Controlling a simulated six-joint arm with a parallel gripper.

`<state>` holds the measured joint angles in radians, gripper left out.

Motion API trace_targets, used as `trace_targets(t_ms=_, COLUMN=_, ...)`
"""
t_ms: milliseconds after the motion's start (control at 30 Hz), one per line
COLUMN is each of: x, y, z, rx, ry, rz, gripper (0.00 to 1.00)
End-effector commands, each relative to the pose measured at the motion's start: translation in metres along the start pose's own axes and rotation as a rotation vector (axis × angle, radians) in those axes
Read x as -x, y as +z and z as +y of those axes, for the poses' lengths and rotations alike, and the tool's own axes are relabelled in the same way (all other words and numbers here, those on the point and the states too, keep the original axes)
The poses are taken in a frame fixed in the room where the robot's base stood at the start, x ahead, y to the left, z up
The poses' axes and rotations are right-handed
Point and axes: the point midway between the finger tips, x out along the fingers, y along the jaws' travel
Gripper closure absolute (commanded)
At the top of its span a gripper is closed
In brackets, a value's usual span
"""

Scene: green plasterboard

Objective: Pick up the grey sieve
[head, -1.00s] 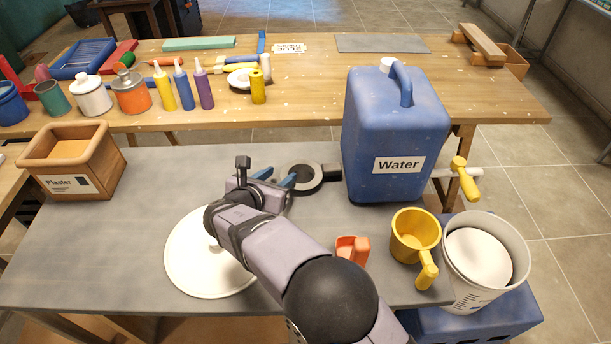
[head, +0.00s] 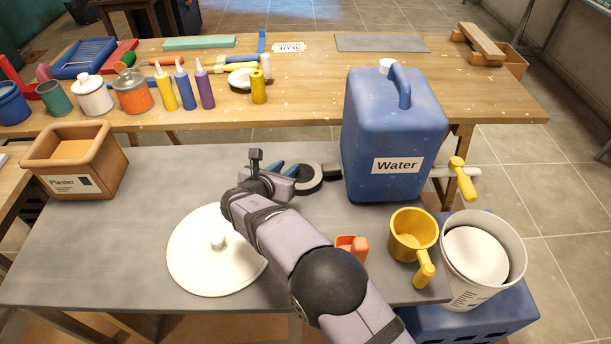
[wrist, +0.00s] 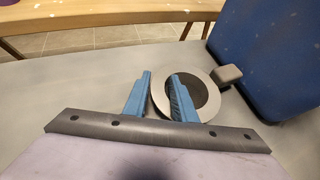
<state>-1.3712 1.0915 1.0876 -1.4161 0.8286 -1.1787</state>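The grey sieve (head: 312,177) lies on the grey table, left of the blue water container; my gripper partly covers its left side. In the wrist view the sieve (wrist: 212,97) shows as a pale grey ring with a darker inside and a short grey handle (wrist: 229,75) pointing right towards the container. My gripper (head: 283,169) is open with two blue fingers. In the wrist view my gripper (wrist: 160,76) has its left finger outside the ring and its right finger across the ring's inside, with the left rim showing between them. Contact and height cannot be told.
The blue water container (head: 395,135) stands close to the right. A white round lid (head: 210,255) lies at front left. An orange scoop (head: 353,246) and yellow jug (head: 411,236) are at front right. A plaster box (head: 75,160) stands far left.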

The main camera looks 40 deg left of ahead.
Motion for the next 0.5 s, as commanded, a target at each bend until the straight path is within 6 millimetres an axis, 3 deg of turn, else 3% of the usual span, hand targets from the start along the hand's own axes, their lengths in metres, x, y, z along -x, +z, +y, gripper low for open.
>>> trace_targets(t_ms=33, x=0.0001, y=0.0001, z=0.0000, rx=0.000, ry=0.000, rz=0.000, gripper=0.89)
trace_targets(t_ms=100, x=0.0002, y=0.0000, z=0.0000, rx=0.000, ry=0.000, rz=0.000, gripper=1.00)
trace_targets(t_ms=500, x=0.0010, y=0.0012, z=0.0002, rx=-0.001, ry=0.000, rz=0.000, gripper=1.00)
